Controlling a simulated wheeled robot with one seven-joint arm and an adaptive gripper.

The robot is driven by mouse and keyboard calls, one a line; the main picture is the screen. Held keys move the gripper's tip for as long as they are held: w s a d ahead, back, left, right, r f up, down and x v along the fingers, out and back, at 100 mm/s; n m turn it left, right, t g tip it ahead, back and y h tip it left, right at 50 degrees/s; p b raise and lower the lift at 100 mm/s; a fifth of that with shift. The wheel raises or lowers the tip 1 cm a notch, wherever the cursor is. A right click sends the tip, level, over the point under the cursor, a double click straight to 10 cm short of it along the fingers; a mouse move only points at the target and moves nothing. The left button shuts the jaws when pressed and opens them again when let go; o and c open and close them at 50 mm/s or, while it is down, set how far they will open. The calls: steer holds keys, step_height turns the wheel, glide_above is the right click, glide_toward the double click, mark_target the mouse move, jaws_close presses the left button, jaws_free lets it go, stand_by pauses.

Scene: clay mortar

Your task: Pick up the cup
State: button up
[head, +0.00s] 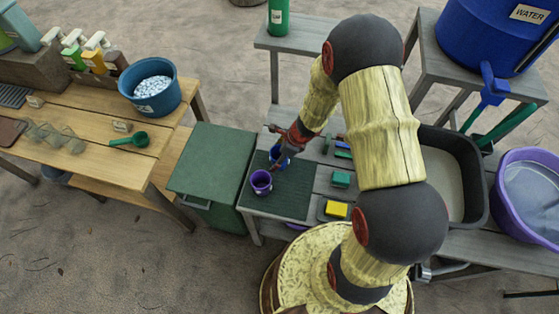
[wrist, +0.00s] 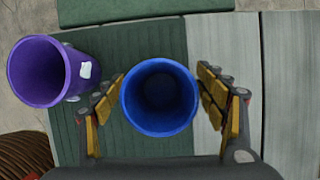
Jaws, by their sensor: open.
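A blue cup (wrist: 160,97) stands upright on the dark green mat (head: 300,200) with its open mouth facing my wrist camera. In the head view the blue cup (head: 279,158) is partly hidden by my gripper (head: 284,148). My gripper (wrist: 160,100) is open, with one finger on each side of the blue cup. I see a small gap at the right finger; the left finger is very close to the cup's rim. A purple cup (wrist: 40,70) with a white mark is left of my gripper, outside the fingers; it also shows in the head view (head: 261,182).
A yellow sponge (head: 336,209) and green blocks (head: 341,179) lie right of the mat. A green bin (head: 211,160) stands left of the grey table. A black basin (head: 462,165) and a purple tub (head: 530,190) are on the right. The mat's front part is clear.

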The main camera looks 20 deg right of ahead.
steer(key=shift+x, duration=1)
steer(key=shift+r, duration=0.15)
steer(key=shift+c, duration=0.5)
steer(key=c, duration=1.1)
steer(key=shift+r, duration=0.1)
steer(key=shift+c, duration=0.6)
